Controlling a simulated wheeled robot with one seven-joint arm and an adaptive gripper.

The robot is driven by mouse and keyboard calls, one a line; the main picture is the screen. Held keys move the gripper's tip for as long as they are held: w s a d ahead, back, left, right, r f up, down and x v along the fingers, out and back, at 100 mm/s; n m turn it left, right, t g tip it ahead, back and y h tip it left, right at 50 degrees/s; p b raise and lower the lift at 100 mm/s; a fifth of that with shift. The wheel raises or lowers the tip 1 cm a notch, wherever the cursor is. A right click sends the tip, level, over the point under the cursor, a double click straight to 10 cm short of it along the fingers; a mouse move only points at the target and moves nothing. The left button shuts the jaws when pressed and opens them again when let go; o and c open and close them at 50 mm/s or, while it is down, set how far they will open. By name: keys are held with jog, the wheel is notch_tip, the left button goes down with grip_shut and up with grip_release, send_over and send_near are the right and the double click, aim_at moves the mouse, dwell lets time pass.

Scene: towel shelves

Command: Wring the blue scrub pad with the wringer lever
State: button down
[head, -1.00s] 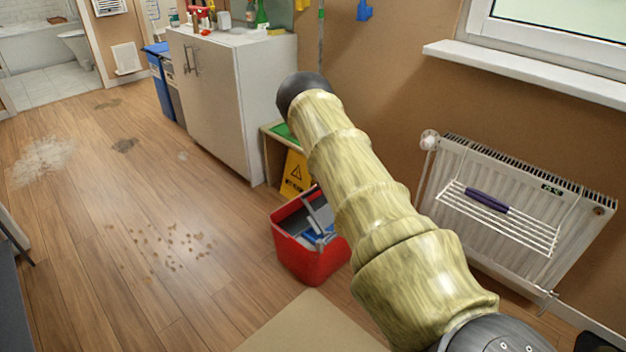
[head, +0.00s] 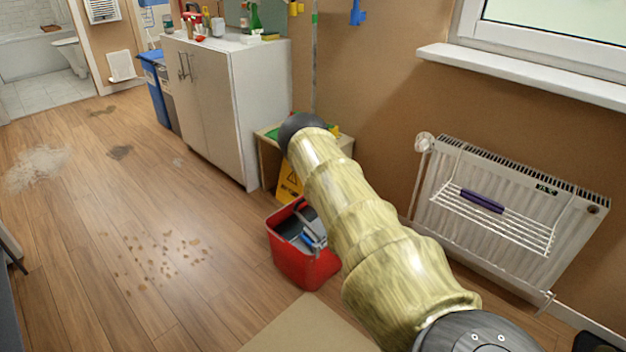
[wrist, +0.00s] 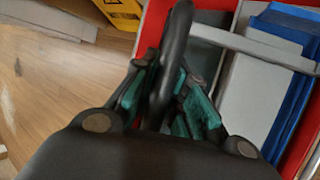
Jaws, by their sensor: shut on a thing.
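The red bucket (head: 290,268) stands on the floor, with grey and blue parts in it. My gripper (wrist: 166,85), with teal pads on its fingers, is shut on a black curved grip, which looks like the end of the wringer lever (wrist: 178,25). A grey bar (wrist: 250,48) runs right from beside it, over the bucket. Blue material (wrist: 290,110) lies below and beyond this bar, next to a grey plate. I cannot tell how much of it is the scrub pad. In the head view my arm hides part of the bucket, and my gripper cannot be made out.
A yellow warning sign (head: 289,184) and a low wooden stand (head: 268,160) are behind the bucket. A white cabinet (head: 215,115) is at the back. A radiator with a wire rack (head: 495,222) is on the right wall.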

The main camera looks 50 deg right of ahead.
jog(key=shift+a+f, duration=0.55)
jog(key=shift+f, duration=0.3)
jog(key=shift+s+d, duration=0.2)
jog(key=shift+s, duration=0.05)
jog(key=c, duration=2.2)
grip_release()
jog(key=o, duration=0.8)
jog(key=shift+d+r, duration=0.15)
jog(key=shift+w+r, duration=0.1)
jog(key=shift+w, duration=0.05)
